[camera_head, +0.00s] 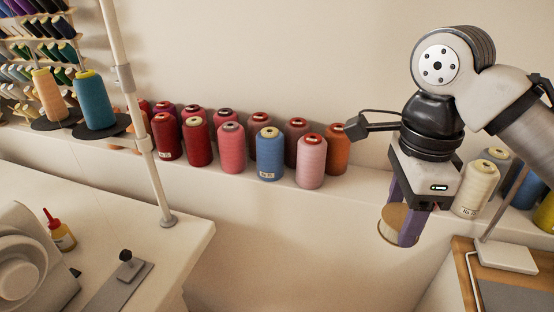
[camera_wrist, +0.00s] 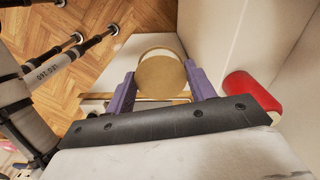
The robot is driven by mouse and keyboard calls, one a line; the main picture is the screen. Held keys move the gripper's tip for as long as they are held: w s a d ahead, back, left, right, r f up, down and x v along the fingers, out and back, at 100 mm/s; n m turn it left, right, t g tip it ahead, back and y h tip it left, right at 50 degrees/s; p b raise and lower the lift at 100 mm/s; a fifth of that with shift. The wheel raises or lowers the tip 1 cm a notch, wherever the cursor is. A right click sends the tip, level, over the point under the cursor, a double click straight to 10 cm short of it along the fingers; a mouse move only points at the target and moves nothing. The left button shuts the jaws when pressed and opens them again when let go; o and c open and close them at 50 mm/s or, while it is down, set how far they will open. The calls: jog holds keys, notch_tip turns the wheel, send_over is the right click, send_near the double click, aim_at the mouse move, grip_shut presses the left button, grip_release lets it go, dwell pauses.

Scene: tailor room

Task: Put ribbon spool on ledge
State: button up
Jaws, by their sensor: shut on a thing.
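My gripper (camera_head: 402,218) has purple fingers and is shut on the ribbon spool (camera_head: 393,222), a round tan-faced spool with a pale rim. The wrist view shows the spool (camera_wrist: 161,76) between the two fingers, with wooden floor beyond it. The ledge (camera_head: 348,191) is a long pale shelf along the wall, crowded with thread cones. The spool appears held in front of the ledge's edge, apart from it; its exact height against the ledge is hard to tell. The fingers hide part of the spool.
Red, pink, blue and orange cones (camera_head: 311,163) fill the ledge left of my gripper. A cream cone (camera_head: 475,190) stands right of it. A bare stretch of ledge lies between them, partly hidden by my arm. A white table (camera_head: 190,236) with a pole is at left; a wood-edged table (camera_head: 462,262) is lower right.

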jog(key=w+d, duration=0.1)
jog(key=w, duration=0.5)
jog(key=w+d+f, duration=0.1)
jog(key=w+d, duration=0.1)
jog(key=w, duration=0.4)
jog(key=w+d+f, duration=0.1)
jog(key=w+d, duration=0.1)
jog(key=w, duration=0.5)
jog(key=shift+d+f+p, duration=0.2)
jog(key=shift+f+p, duration=0.05)
jog(key=shift+p, duration=0.05)
notch_tip(320, 180, down, 4)
jog(key=shift+s+r, duration=0.1)
jog(key=shift+w+f, duration=0.2)
jog(key=shift+f, duration=0.15)
jog(key=shift+f, duration=0.2)
jog(key=o, duration=0.9)
jog(key=shift+o, duration=0.4)
jog(key=shift+r, duration=0.15)
notch_tip(320, 180, up, 12)
jog(key=p, duration=0.1)
